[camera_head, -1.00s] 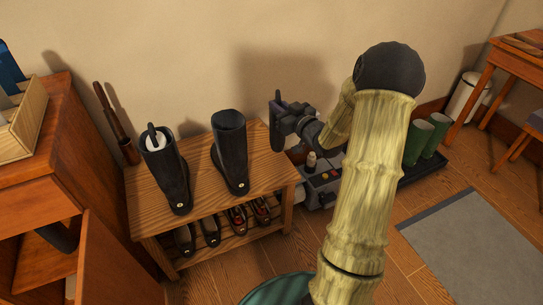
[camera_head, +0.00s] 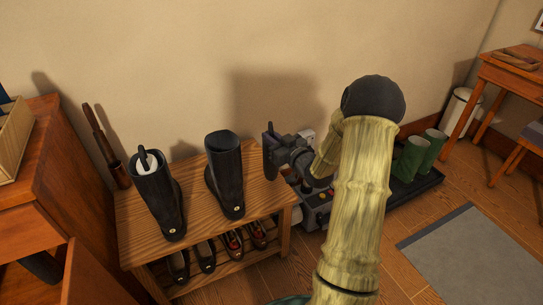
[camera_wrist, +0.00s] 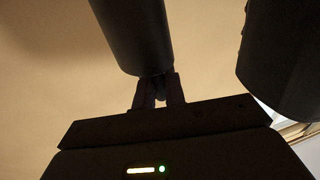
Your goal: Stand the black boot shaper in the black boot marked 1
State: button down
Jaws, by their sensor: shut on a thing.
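The empty black boot (camera_head: 225,178) stands upright on the wooden bench, its open top facing up. A second black boot (camera_head: 160,200) stands left of it, with a white shaper (camera_head: 147,161) with a dark handle inside. I cannot read a number on either boot. My gripper (camera_head: 277,150) is just right of the empty boot, near its top height, and apart from it. It is shut on the black boot shaper (camera_head: 268,157). In the wrist view the shaper (camera_wrist: 135,35) is a dark cylinder between the fingertips (camera_wrist: 158,90).
The bench (camera_head: 205,205) has several shoes (camera_head: 233,242) on its lower shelf. A wooden cabinet (camera_head: 50,165) is at left. Green boots (camera_head: 415,155) stand on a dark tray at right. A dark rounded form fills the wrist view's right side; I cannot tell what it is.

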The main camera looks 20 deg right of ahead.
jog(key=shift+w+f, duration=0.1)
jog(key=shift+f, duration=0.1)
jog(key=shift+f, duration=0.3)
notch_tip(320, 180, down, 3)
jog(key=shift+a+f+b, duration=0.1)
jog(key=shift+b, duration=0.55)
jog(key=c, duration=1.9)
grip_release()
jog(key=shift+f, duration=0.15)
jog(key=o, duration=0.4)
jog(key=shift+o, duration=0.2)
